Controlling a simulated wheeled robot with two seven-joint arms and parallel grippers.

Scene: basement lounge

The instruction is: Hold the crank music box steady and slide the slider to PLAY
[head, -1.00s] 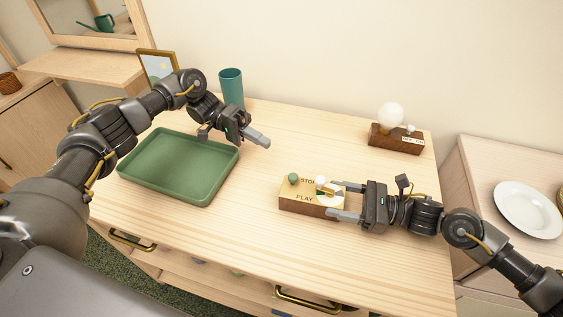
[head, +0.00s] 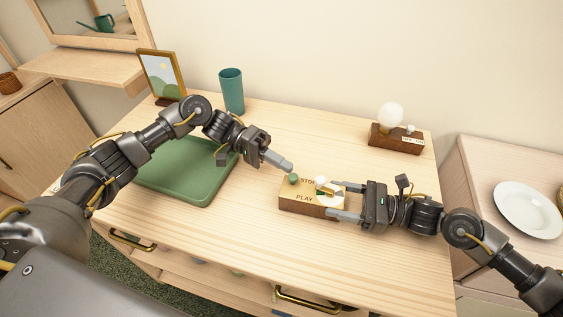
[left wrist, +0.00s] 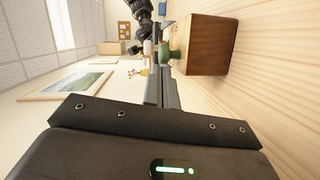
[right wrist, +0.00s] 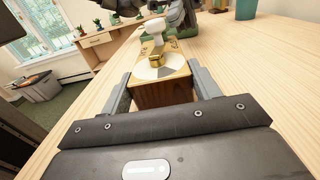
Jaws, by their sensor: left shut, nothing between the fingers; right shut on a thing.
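The crank music box (head: 290,204) is a wooden block with a pale top, lying flat on the table. Its top reads STOP at the back and PLAY at the front. The green slider knob (head: 293,178) stands beside STOP. A white knob and brass crank (head: 321,182) are at the right end. My right gripper (head: 338,201) is shut on the box's right end, one finger each side, also in the right wrist view (right wrist: 162,90). My left gripper (head: 289,167) is shut and empty, its tips just behind the green knob (left wrist: 164,53); I cannot tell whether they touch.
A green tray (head: 187,195) lies at the left under my left arm. A teal cup (head: 231,92) and a picture frame (head: 161,75) stand behind it. A lamp on a wooden base (head: 396,140) stands at the back right. The table front is clear.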

